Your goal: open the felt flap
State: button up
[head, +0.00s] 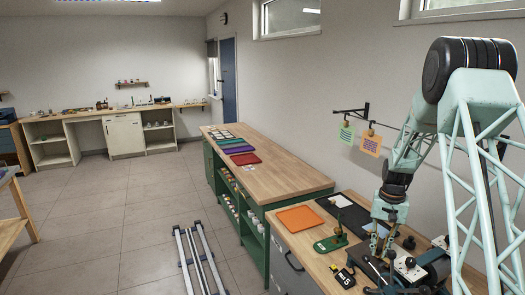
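I cannot single out the felt flap for certain in the head view. A flat orange sheet or tray (299,218) lies on the near wooden bench. A dark flat piece (341,200) lies behind it, close to my arm. My gripper (378,247) points down over the right part of this bench, beside a black device and small metal parts. The gripper is small and partly merged with the things behind it, so its fingers and any contact are unclear.
Two patterned cards (371,143) hang from a wall bracket. A green cabinet (253,236) bears coloured trays. Floor rails (199,262) run alongside; the tiled floor is mostly clear.

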jog(key=shift+r, duration=0.1)
jog(key=shift+w+d+r+p, duration=0.1)
jog(key=shift+d+r+p, duration=0.1)
jog(key=shift+r, duration=0.25)
jog(key=shift+w+d+r+p, duration=0.1)
jog(key=shift+r+p, duration=0.05)
jog(key=shift+r, duration=0.35)
jog(key=shift+w+d+r+p, duration=0.1)
jog(key=shift+d+r+p, duration=0.3)
jog(key=shift+r, duration=0.3)
jog(key=shift+d+r, duration=0.1)
jog(key=shift+o, duration=0.2)
jog(key=shift+w+d+r+p, duration=0.3)
jog(key=shift+d+r, duration=0.2)
jog(key=shift+r, duration=0.2)
jog(key=shift+c, duration=0.2)
